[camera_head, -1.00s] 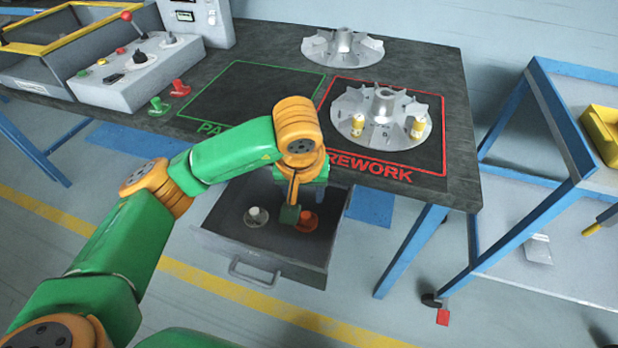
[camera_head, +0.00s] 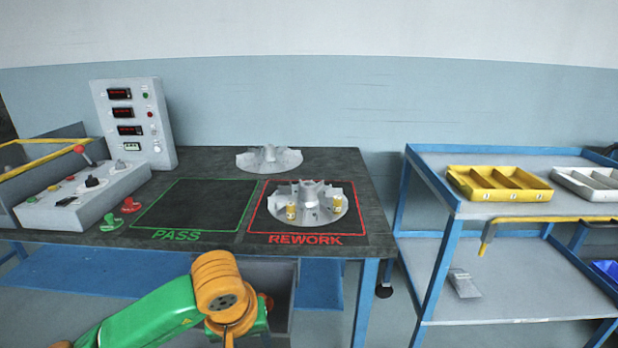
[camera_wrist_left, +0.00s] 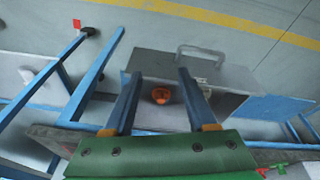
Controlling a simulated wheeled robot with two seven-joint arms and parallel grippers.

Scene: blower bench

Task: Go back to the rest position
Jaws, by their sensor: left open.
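My left arm comes in from the lower left in the head view, and its gripper is mostly cut off by the bottom edge. In the left wrist view the left gripper (camera_wrist_left: 158,85) is open, with its two fingers apart and nothing held between them. Beyond the fingers is the open grey drawer (camera_wrist_left: 218,78) with its handle. An orange part (camera_wrist_left: 160,95) lies in the drawer, seen between the fingers and apart from them. The drawer (camera_head: 282,285) is partly hidden behind my arm in the head view. My right gripper is not in view.
A finned metal wheel (camera_head: 311,203) with two yellow pieces sits in the REWORK square; another (camera_head: 268,160) stands behind. The PASS square (camera_head: 195,205) is empty. A control box (camera_head: 85,195) stands left. A blue-framed cart (camera_head: 440,265) with a yellow tray (camera_head: 498,184) stands right.

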